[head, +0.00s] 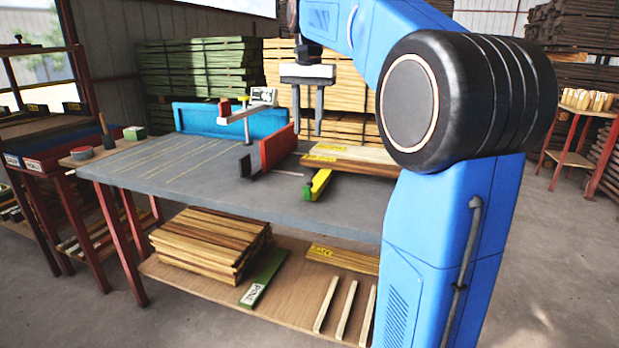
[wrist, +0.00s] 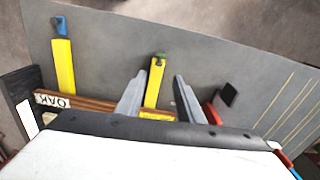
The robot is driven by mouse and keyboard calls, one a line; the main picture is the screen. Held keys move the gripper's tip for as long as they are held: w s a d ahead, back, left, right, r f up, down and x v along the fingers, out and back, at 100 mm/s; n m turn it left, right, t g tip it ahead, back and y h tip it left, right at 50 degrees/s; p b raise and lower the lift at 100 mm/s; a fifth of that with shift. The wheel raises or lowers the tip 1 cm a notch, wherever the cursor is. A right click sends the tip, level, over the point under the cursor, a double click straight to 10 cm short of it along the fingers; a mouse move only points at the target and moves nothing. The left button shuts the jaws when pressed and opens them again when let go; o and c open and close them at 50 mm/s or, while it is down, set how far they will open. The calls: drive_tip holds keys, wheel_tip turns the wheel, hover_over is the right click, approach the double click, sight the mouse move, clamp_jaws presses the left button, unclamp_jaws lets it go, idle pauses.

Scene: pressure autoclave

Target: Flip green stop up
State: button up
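The green stop (head: 307,193) is the green end of a short yellow bar (head: 320,181) at the front edge of the grey workbench. The bar looks low and lies beside stacked boards, its green tip pointing outward. In the wrist view the green tip (wrist: 160,57) and yellow bar (wrist: 153,88) show between my finger lines. My gripper (head: 308,133) is open and empty, fingers pointing down, above the bench behind the stop and apart from it. Its fingers also show in the wrist view (wrist: 156,80).
A red block (head: 278,146) stands upright left of the stop. Boards (head: 350,154) lie to its right. A second yellow bar with a blue end (wrist: 62,50) and an OAK-labelled board (wrist: 60,101) show in the wrist view.

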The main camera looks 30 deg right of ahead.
sight(309, 190)
drive_tip(key=shift+m, duration=0.4)
drive_tip(key=f, duration=0.5)
drive_tip(key=w+d+f, duration=0.1)
drive_tip(key=f, duration=1)
drive_tip(key=shift+w+d+f, duration=0.2)
drive_tip(key=shift+w+d, duration=0.2)
drive_tip(key=shift+g, duration=0.3)
clamp_jaws()
